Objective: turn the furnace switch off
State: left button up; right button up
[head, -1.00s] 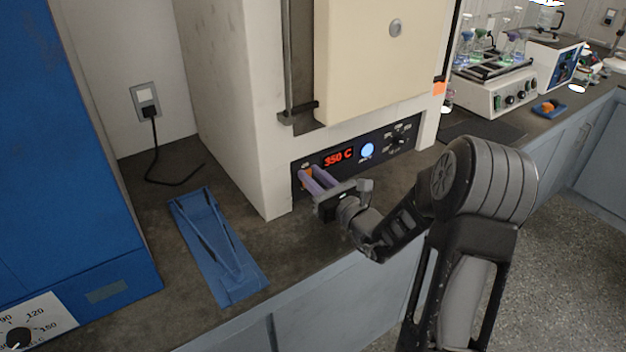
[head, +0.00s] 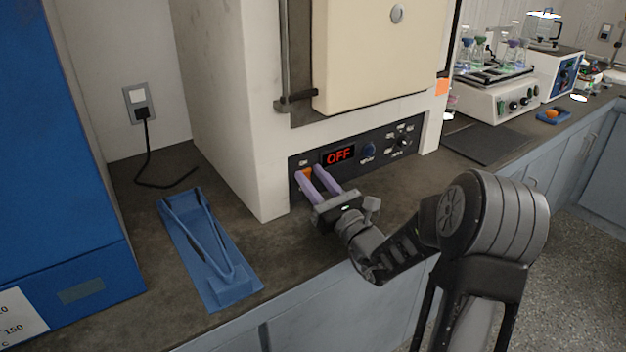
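The furnace (head: 240,110) stands on the bench with its door closed. Its control panel (head: 385,150) has a red display (head: 338,156) reading "OFF". The round blue light (head: 368,150) on the panel is dark. An orange switch (head: 304,173) sits at the panel's left end, partly hidden by a finger. My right gripper (head: 316,174) is in front of the panel's left part, its two purple fingers apart, one at the switch and one to its right. Nothing shows between them. I cannot tell whether the finger touches the switch. My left gripper is not in view.
A blue holder with tongs (head: 210,250) lies on the bench left of my gripper. A blue cabinet (head: 60,150) stands at the far left. A shaker with flasks (head: 497,95) and a dark mat (head: 483,142) are at the right. A cord hangs from the wall outlet (head: 138,100).

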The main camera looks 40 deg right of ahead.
jog(key=shift+o, duration=1)
jog(key=shift+s+f, duration=0.2)
jog(key=shift+s, duration=0.35)
jog(key=s+b, duration=0.1)
jog(key=s, duration=0.3)
jog(key=s+b, duration=0.2)
jog(key=s, duration=0.2)
jog(key=s+b, duration=0.2)
jog(key=s, duration=0.2)
jog(key=shift+s+a+f, duration=0.15)
jog(key=shift+s+f, duration=0.15)
jog(key=shift+s, duration=0.6)
